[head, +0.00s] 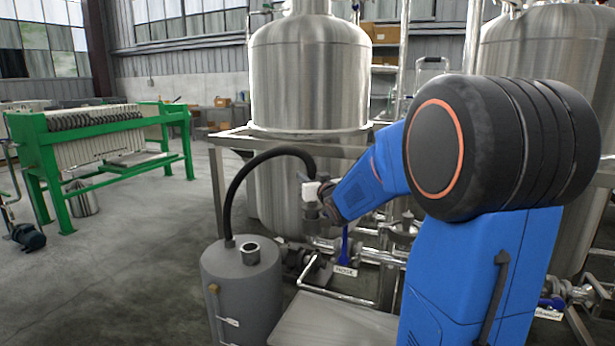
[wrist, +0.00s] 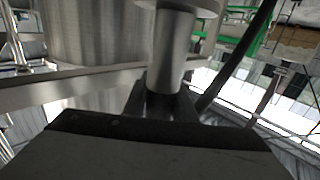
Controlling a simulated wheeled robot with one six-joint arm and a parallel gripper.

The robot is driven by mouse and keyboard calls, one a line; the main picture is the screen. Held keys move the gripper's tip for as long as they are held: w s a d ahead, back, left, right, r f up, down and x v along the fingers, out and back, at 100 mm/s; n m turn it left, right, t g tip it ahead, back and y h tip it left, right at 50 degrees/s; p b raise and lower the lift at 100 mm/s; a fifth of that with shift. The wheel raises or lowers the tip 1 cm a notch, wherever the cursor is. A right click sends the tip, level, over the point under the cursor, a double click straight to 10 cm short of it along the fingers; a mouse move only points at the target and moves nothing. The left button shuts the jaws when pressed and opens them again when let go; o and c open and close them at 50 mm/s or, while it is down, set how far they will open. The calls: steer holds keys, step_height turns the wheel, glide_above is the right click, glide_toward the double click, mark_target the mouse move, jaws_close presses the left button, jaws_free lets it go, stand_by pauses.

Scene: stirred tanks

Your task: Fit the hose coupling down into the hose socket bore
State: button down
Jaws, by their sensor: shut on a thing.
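In the wrist view, my gripper (wrist: 168,102) closes around a smooth grey metal cylinder (wrist: 172,52) with a wider rim at the picture's top. A short open metal cylinder (head: 250,252) stands on top of the grey drum (head: 242,295), below and left of my gripper. A sign reading HOSE (head: 345,271) hangs on the pipework below my gripper. I cannot tell for sure which opening is the hose socket bore.
A large steel tank (head: 308,75) stands on a metal frame (head: 225,140) close behind my gripper. Pipes and a blue valve handle (head: 345,243) lie below. A green filter press (head: 100,145) stands far left.

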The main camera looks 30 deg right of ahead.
steer(key=shift+f, duration=1.25)
steer(key=c, duration=1.4)
jaws_free()
steer(key=s, duration=0.5)
steer(key=s+a, duration=0.1)
steer(key=s, duration=0.5)
steer(key=s+a, duration=0.1)
steer(key=s, duration=0.5)
steer(key=shift+s, duration=0.15)
steer(key=shift+a, duration=0.1)
steer(key=s+a+f+g, duration=0.4)
steer(key=s+a, duration=0.1)
steer(key=s, duration=0.3)
steer(key=s+a+f+n+g+y, duration=0.1)
steer(key=s+a+f+g, duration=0.3)
steer(key=s, duration=0.5)
steer(key=s+a+f+g+y, duration=0.1)
steer(key=s+a+f+g, duration=0.4)
steer(key=s+a, duration=0.3)
steer(key=shift+s+f, duration=0.5)
steer(key=shift+s, duration=0.2)
